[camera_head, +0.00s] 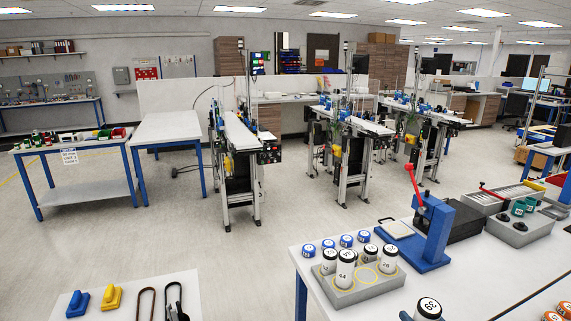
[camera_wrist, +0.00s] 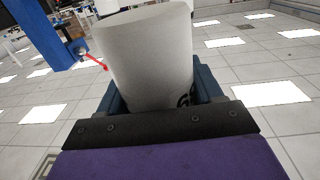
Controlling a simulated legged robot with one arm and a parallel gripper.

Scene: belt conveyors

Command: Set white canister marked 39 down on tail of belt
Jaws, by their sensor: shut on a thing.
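The white canister (camera_wrist: 150,60) fills the middle of the wrist view, slightly tilted there, with part of a dark marking low on its side. My gripper (camera_wrist: 158,98) is shut on it, with dark blue fingers at both sides. In the head view, the canister's black-and-white end marked 39 (camera_head: 429,307) shows at the bottom edge; most of its body is out of frame. Narrow belt conveyors stand across the room: one at left centre (camera_head: 240,134), one in the middle (camera_head: 362,124) and one farther right (camera_head: 425,112). All are well away from the canister.
A near workbench (camera_head: 310,262) at right holds a grey rack (camera_head: 365,291) of white canisters, blue-capped ones and a blue press (camera_head: 436,235). A small table (camera_head: 185,285) with tools is at lower left. Open floor (camera_head: 225,247) lies between these and the conveyors.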

